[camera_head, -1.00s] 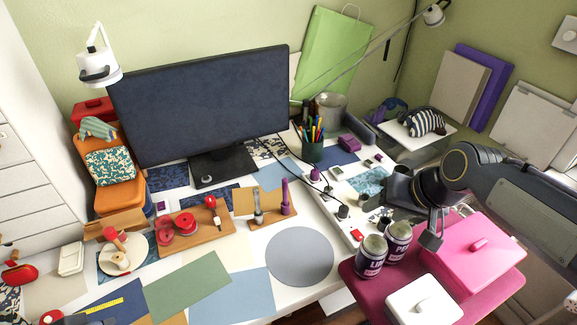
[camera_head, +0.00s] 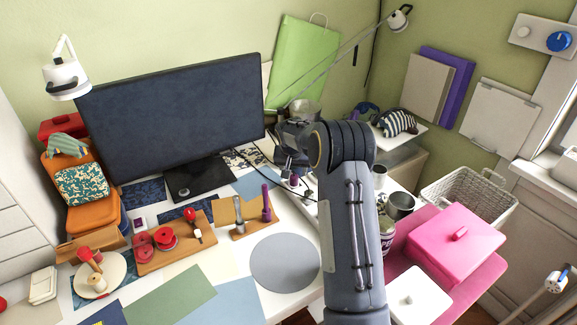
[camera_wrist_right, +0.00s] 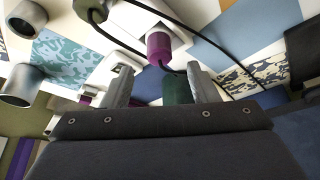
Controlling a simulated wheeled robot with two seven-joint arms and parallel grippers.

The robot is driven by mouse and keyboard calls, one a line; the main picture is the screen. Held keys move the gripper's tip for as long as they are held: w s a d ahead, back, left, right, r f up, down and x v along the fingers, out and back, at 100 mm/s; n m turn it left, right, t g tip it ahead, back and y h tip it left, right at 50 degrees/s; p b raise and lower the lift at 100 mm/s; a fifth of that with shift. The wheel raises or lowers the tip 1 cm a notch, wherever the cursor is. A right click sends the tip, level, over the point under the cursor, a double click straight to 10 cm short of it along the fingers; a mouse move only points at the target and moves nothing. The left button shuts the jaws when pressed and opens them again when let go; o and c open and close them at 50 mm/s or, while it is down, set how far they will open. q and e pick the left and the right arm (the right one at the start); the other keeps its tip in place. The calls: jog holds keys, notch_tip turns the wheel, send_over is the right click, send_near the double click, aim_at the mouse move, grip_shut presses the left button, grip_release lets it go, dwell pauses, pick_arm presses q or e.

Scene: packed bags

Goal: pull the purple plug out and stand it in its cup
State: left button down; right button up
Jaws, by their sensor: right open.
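The purple plug (camera_wrist_right: 158,47) sits upright in a white socket strip (camera_wrist_right: 135,22) in the right wrist view, a black cord running from it. My right gripper (camera_wrist_right: 160,88) is open, its two fingers apart; the plug shows beyond the gap between them, not gripped. In the head view my right gripper (camera_head: 288,168) is over the strip behind the round grey mat, partly hidden by my arm. Two grey metal cups (camera_wrist_right: 22,85) are at the left of the wrist view; I cannot tell which cup belongs to the plug. My left gripper is not in view.
A dark green plug (camera_wrist_right: 92,10) with a cord sits close to the purple one. A dark green pen cup (camera_wrist_right: 178,88) shows behind my fingers. The monitor (camera_head: 175,100) stands to the left. A pink box (camera_head: 450,245) is on the right. The round grey mat (camera_head: 285,262) is clear.

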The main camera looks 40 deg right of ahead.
aim_at(294, 175)
jog(key=shift+x, duration=2.65)
grip_shut()
jog(key=shift+r+p, duration=0.2)
jog(key=shift+p, duration=0.15)
jog(key=shift+r+p, duration=1.05)
jog(key=shift+r, duration=1.2)
jog(key=shift+r, duration=0.1)
jog(key=shift+d, duration=0.1)
